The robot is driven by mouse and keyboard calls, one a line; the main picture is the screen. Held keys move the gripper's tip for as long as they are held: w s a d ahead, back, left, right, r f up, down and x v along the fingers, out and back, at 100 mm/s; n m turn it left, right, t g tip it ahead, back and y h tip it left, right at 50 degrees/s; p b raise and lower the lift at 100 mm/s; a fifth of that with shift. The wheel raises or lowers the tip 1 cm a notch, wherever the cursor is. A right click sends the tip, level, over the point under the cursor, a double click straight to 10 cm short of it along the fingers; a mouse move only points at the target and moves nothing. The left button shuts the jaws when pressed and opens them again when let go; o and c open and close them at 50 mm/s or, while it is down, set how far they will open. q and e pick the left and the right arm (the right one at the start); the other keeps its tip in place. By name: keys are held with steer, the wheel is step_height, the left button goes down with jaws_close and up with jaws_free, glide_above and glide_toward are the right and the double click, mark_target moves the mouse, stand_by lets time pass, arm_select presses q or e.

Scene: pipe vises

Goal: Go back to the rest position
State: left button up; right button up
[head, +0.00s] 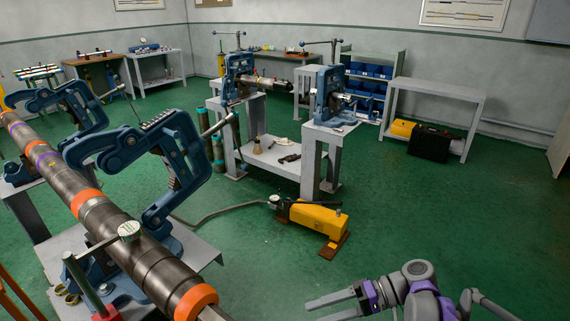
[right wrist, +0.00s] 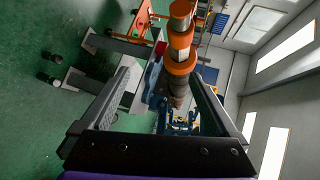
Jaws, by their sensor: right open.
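My right gripper (head: 318,307) is at the bottom right of the head view, over the green floor. Its two fingers point left and are spread apart with nothing between them. The right wrist view also shows the open right gripper (right wrist: 163,72), with a gap between its fingers. A long dark pipe (head: 150,262) with orange bands lies in blue pipe vises (head: 135,150) at the left, well apart from the gripper. The pipe shows beyond the fingers in the right wrist view (right wrist: 181,55). My left gripper is not in view.
A yellow hydraulic pump (head: 312,218) with a hose stands on the floor in the middle. Grey stands (head: 330,137) carry more blue vises behind it. A grey shelf (head: 440,90) is at the back right. The floor right of the pump is clear.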

steer(key=s+r+m+t+h+p, duration=0.1)
steer(key=s+m+t+h+p, duration=0.15)
steer(key=s+h+p, duration=0.45)
steer(key=s+d+r+t+h+p, duration=0.1)
steer(key=s+d+t+h+p, duration=0.1)
steer(key=s+d+t+h, duration=0.2)
steer(key=s+d+h, duration=0.3)
steer(key=d, duration=0.1)
steer(key=shift+s+d+r+n, duration=0.35)
steer(key=shift+a, duration=0.1)
stand_by(1.2)
